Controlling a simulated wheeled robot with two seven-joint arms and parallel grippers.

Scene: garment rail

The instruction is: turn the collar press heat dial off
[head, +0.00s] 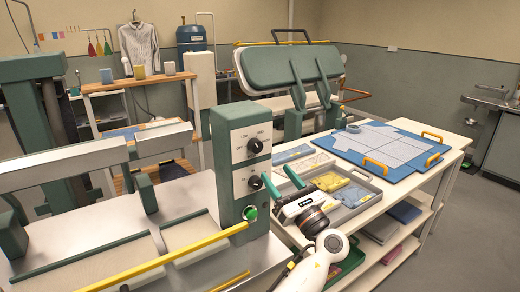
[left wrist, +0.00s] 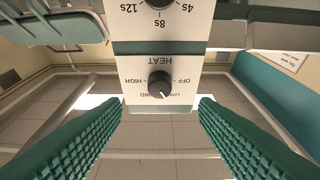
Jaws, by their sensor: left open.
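The collar press control panel (head: 236,165) is a white face on a green post with two black dials and a green button. The heat dial (head: 255,146) is the upper one. In the left wrist view, upside down, the heat dial (left wrist: 160,84) sits by the word HEAT; its white mark points down and slightly right, toward the LOW and MED side, not at OFF. My left gripper (head: 280,181) is open in front of the panel, beside the lower dial. Its green ridged fingers stand apart in the wrist view (left wrist: 160,108), with the heat dial between them in line of sight, not visibly touched.
The timer dial (left wrist: 158,3) is the other dial. A yellow bar (head: 160,265) crosses the press front. A grey tray (head: 372,198) with packets and a table with a blue mat (head: 352,150) lie right of the gripper. A green padded board (head: 290,65) stands behind.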

